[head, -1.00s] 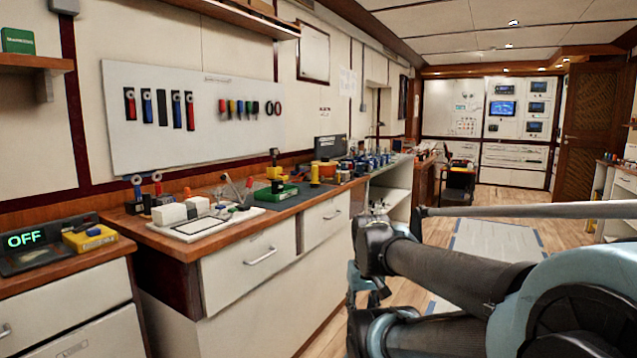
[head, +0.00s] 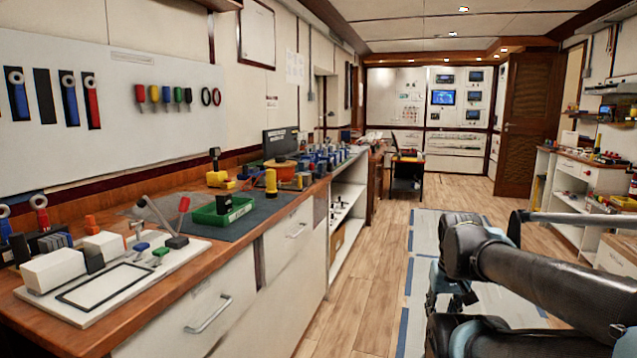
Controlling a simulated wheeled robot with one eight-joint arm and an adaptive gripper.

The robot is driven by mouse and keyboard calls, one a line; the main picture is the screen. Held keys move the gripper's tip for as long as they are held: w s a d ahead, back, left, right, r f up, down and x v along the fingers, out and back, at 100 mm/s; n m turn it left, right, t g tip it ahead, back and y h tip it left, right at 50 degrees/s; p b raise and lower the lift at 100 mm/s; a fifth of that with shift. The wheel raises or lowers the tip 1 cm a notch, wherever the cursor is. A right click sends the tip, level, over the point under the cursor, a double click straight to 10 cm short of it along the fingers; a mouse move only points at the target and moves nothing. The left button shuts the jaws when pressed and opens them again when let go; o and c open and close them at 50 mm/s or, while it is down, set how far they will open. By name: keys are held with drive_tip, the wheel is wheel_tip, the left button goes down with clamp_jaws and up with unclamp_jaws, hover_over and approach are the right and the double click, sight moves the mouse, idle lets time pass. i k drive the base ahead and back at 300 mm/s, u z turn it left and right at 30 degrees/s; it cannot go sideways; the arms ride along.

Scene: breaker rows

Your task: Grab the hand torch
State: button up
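A small yellow cylinder (head: 270,182) stands upright on the dark mat on the left workbench; it looks like the hand torch, but it is too small to be sure. A yellow item with a black upright part (head: 219,176) stands to its left, near the wall. My gripper (head: 452,303) is at the lower right, over the floor and well apart from the bench. It is partly hidden by my own arm, and its fingers are too unclear to show whether they are open.
The wooden workbench (head: 192,262) runs along the left wall. On it are a green tray (head: 222,211), a white board with blocks (head: 95,290) and several tools. A chair (head: 407,172) stands farther back. Open wooden floor (head: 345,290) lies right of the bench.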

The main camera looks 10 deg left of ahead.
sight(272, 192)
drive_tip(key=u, duration=0.25)
drive_tip(key=i, duration=1.25)
drive_tip(key=u, duration=0.7)
